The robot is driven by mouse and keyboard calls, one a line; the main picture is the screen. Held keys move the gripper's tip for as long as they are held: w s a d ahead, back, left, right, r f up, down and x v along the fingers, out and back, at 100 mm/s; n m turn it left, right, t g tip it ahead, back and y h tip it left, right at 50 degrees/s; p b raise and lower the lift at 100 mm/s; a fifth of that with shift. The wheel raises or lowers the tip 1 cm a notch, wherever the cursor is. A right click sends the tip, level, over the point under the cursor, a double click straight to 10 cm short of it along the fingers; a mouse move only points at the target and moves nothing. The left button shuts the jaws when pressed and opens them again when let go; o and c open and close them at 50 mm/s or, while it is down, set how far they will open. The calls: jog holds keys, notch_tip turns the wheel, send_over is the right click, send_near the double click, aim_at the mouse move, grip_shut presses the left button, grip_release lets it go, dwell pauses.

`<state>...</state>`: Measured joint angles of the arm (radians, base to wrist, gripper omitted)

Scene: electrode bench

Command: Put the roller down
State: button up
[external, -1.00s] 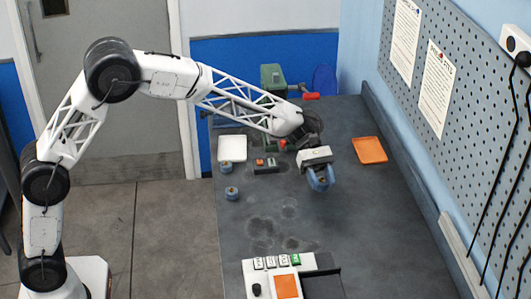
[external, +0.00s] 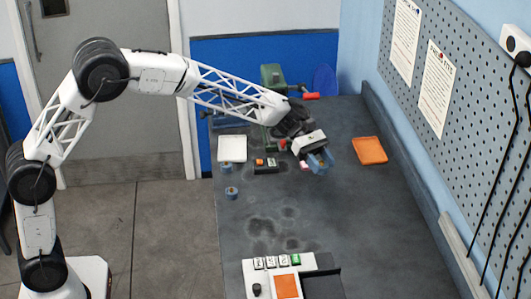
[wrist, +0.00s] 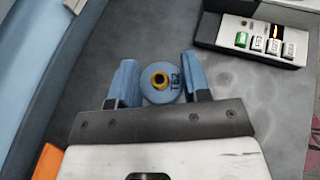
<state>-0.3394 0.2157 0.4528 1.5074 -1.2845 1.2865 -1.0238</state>
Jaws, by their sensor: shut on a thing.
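The roller (wrist: 162,83), a blue cylinder with a brass-coloured centre hole and dark lettering on its end face, sits between the two blue fingers of my gripper (wrist: 161,84) in the wrist view. My gripper is shut on it. In the external view my gripper (external: 319,161) is over the far part of the grey bench, left of the orange mat (external: 370,150). The roller is hard to make out there, and I cannot tell its height above the bench.
Two similar blue cylinders stand on the bench's left side, one nearer (external: 232,193) and one by the white tray (external: 232,148). A small button box (external: 265,164) and a green machine (external: 272,78) are behind. A keyed panel (external: 278,263) is in front. The middle right is clear.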

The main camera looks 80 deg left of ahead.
jog(key=s+a+r+n+t+y, duration=0.1)
jog(key=s+a+n+t+y, duration=0.2)
jog(key=a, duration=0.5)
jog(key=s+a+r+n+t+y, duration=0.1)
jog(key=a+n+t+y, duration=0.1)
jog(key=a+n+y, duration=0.45)
jog(key=s+a+r+n+t+y, duration=0.1)
jog(key=s+a+n+t, duration=0.15)
jog(key=a, duration=0.75)
jog(key=s+a+f+n+g+y, duration=0.2)
jog(key=s+a+f+n+y, duration=0.3)
jog(key=s+a+n+y, duration=0.4)
jog(key=shift+s+a+y, duration=0.75)
jog(key=shift+s+a, duration=3.05)
jog(key=shift+a, duration=0.65)
jog(key=shift+g, duration=0.25)
